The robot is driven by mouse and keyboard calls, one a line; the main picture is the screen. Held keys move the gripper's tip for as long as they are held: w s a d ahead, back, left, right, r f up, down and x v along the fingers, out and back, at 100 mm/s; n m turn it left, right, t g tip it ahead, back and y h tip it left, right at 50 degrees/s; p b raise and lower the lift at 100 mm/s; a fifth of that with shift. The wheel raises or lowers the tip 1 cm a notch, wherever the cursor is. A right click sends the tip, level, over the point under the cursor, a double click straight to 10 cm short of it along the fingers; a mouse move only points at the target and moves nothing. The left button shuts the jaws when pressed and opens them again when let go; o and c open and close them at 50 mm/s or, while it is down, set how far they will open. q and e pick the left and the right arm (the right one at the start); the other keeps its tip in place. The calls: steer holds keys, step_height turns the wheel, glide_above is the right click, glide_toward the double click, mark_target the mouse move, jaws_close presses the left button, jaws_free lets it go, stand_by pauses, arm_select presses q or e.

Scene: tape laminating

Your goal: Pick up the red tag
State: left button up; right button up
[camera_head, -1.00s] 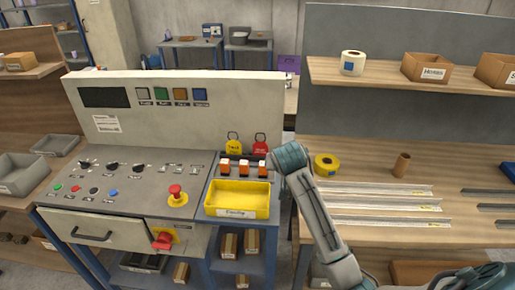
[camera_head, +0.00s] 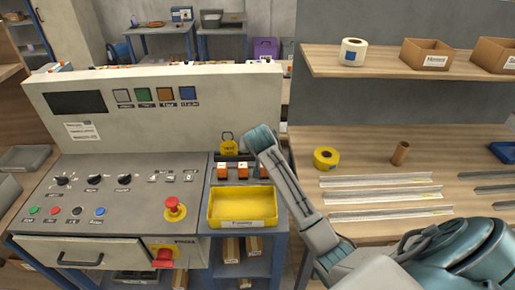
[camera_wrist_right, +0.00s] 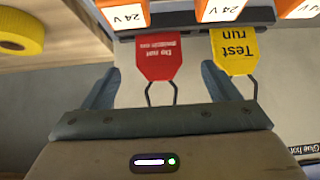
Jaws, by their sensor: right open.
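The red tag (camera_wrist_right: 158,58) with white lettering shows in the right wrist view, with its dark wire loop toward my gripper. My right gripper (camera_wrist_right: 160,70) is open, one finger on each side of the red tag; I cannot tell whether either touches it. A yellow "Test run" tag (camera_wrist_right: 235,50) is just right of the right finger. In the head view the yellow tag (camera_head: 229,146) hangs at the panel, while my right arm's end hides the red tag and my gripper's fingers. My left gripper is not in view.
Orange-and-white 24 V blocks (camera_head: 222,171) sit by the tags, above a yellow bin (camera_head: 241,206) on the control console. A red emergency knob (camera_head: 173,206) is to the left. A workbench (camera_head: 345,225) with a yellow tape roll (camera_head: 326,158) and metal strips is to the right.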

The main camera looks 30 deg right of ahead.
steer(key=p+x, duration=0.2)
steer(key=x, duration=0.2)
steer(key=shift+w+d, duration=0.1)
steer(key=shift+d, duration=0.1)
steer(key=shift+w+d+f, duration=0.1)
steer(key=shift+w+f, duration=0.05)
steer(key=shift+f, duration=0.1)
steer(key=shift+w+f, duration=0.1)
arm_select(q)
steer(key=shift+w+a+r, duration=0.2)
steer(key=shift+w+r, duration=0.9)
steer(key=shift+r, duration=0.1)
arm_select(e)
steer(key=c, duration=1.1)
